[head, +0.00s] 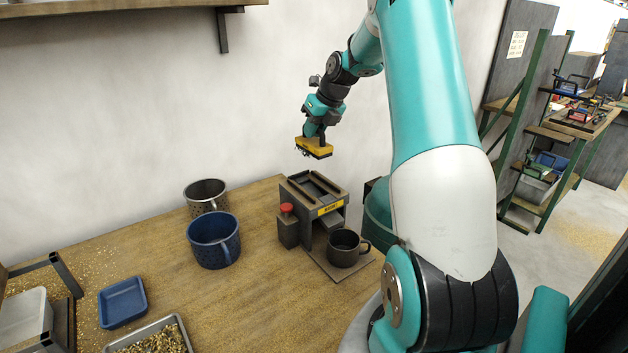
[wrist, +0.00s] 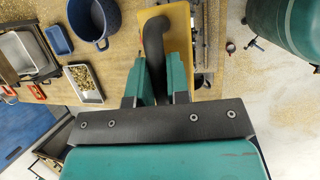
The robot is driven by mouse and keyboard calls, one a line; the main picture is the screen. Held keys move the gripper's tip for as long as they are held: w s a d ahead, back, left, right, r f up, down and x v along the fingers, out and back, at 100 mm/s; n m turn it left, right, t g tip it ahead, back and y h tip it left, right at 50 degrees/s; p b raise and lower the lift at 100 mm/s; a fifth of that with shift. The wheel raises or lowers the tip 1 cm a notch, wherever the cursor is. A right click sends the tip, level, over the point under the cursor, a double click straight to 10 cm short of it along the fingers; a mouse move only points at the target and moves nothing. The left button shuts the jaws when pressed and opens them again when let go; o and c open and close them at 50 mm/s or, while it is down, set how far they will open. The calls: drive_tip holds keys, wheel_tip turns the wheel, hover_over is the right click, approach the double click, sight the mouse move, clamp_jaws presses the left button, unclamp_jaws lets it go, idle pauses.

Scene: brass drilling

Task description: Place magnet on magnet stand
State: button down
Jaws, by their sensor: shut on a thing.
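The magnet (head: 314,149) is a yellow block with a dark curved handle. My gripper (head: 317,131) is shut on that handle and holds the magnet in the air, above and clear of a dark stand. In the wrist view the teal fingers (wrist: 156,82) close on both sides of the black handle, and the yellow body (wrist: 178,22) shows beyond it. The dark stand (head: 330,207) has an open rectangular frame on top and a yellow label too small to read. I cannot tell for sure that it is the magnet stand.
A red button box (head: 288,228) stands left of the dark stand, and a dark mug (head: 344,250) sits on its base. A blue pot (head: 213,242), a metal pot (head: 205,194), a blue tray (head: 122,302) and a metal tray with brass chips (head: 150,335) occupy the wooden bench (head: 262,300).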

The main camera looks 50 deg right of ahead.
wheel_tip(320, 180, down, 12)
drive_tip(key=p, duration=0.2)
drive_tip(key=shift+p, duration=0.35)
drive_tip(key=c, duration=1.1)
unclamp_jaws()
